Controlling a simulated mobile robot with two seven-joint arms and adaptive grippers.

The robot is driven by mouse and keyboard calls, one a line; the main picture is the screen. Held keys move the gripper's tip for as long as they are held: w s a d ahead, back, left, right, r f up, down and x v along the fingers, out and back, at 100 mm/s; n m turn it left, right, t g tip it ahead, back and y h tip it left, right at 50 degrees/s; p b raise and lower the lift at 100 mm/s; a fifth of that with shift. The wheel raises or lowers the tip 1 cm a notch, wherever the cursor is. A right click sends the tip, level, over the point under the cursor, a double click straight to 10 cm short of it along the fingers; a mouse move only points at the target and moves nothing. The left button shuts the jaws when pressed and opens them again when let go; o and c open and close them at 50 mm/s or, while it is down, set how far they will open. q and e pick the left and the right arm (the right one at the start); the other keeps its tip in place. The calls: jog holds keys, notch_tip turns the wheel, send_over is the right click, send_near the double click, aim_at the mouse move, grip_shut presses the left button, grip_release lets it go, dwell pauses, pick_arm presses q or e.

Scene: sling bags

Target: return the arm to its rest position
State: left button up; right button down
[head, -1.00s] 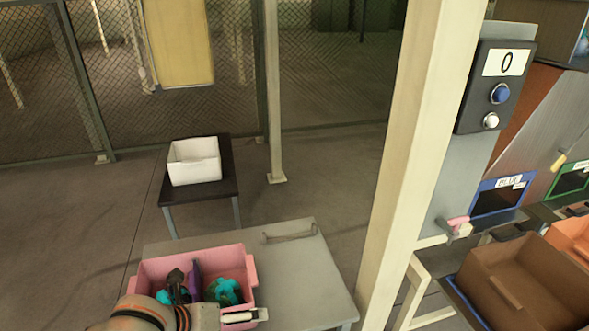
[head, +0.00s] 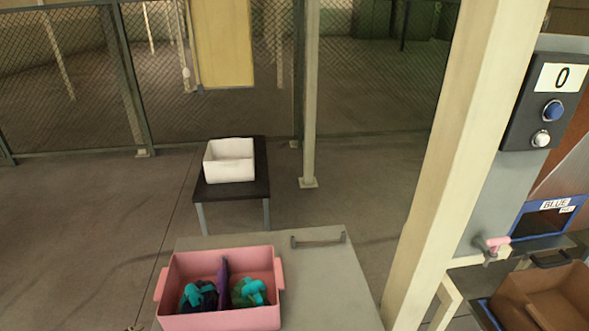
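Neither gripper shows clearly in the head view; only a tiny bit of something sits at the bottom edge left of the pink bin, too small to tell. The pink bin (head: 222,321) stands on the grey table (head: 330,275). It holds teal items (head: 249,291) and dark items, parted by a purple piece (head: 223,282).
A white bin (head: 230,168) stands on a small dark table (head: 232,190) behind. A cream post (head: 462,150) rises right of the grey table. Further right are a button panel (head: 545,105), a blue-framed slot (head: 547,218) and a brown bin (head: 555,300). Open floor lies at left.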

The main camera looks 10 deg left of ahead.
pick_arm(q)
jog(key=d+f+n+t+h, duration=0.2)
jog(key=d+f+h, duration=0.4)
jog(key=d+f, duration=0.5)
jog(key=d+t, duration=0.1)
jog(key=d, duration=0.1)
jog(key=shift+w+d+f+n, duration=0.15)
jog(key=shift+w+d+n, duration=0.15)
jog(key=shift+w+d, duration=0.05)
